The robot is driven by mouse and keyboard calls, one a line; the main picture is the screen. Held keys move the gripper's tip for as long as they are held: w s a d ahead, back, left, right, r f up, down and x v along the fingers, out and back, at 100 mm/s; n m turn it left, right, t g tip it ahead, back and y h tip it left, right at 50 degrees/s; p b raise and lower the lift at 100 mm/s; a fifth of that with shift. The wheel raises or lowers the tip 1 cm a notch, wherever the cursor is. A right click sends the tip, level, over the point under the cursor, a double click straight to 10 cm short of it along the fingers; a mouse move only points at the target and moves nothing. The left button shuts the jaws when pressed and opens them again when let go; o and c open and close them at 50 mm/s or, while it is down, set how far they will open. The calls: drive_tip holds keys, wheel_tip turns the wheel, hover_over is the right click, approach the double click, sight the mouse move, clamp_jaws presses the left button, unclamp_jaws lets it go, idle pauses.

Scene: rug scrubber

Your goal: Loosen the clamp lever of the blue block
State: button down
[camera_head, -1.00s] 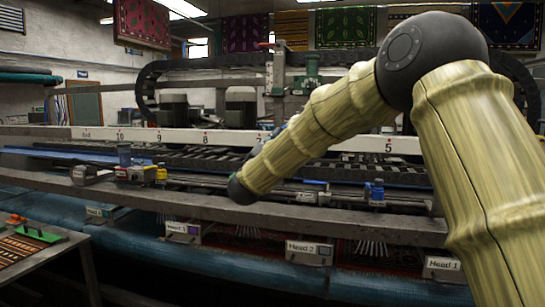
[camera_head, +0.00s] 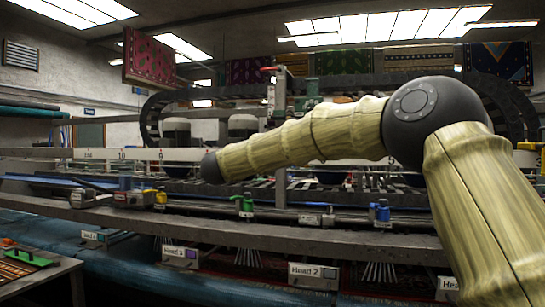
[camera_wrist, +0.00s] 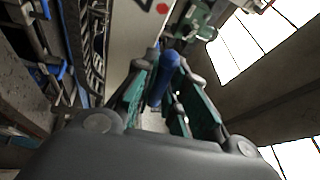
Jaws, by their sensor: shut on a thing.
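A blue block (camera_head: 380,212) sits on the long rail right of the middle in the head view; its clamp lever is too small to tell. In the wrist view my gripper (camera_wrist: 166,66) has its teal-padded fingers on both sides of a blue rounded, handle-like thing (camera_wrist: 163,80) and is shut on it. I cannot tell what this thing is part of; its far end points toward a pale beam. In the head view my gripper is hidden beyond my wrist, which is left of the middle, well away from the blue block.
A green block (camera_head: 243,203) and a yellow block (camera_head: 160,198) stand on the same rail to the left. A grey beam (camera_head: 330,236) runs along the front. Signs such as Head 2 (camera_head: 312,275) hang below it. A table with a green-handled brush (camera_head: 33,258) is at lower left.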

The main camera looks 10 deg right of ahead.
drive_tip(key=shift+d+r+m, duration=0.15)
drive_tip(key=shift+r+m, duration=0.45)
drive_tip(key=c, duration=1.7)
unclamp_jaws()
drive_tip(key=shift+o, duration=1)
drive_tip(key=shift+s+d, duration=0.1)
drive_tip(key=shift+s, duration=0.05)
drive_tip(key=shift+a+f, duration=0.25)
drive_tip(key=shift+f, duration=0.05)
drive_tip(key=v, duration=1.1)
drive_tip(key=shift+s+r, duration=0.2)
drive_tip(key=shift+s, duration=0.1)
drive_tip(key=shift+a, duration=0.1)
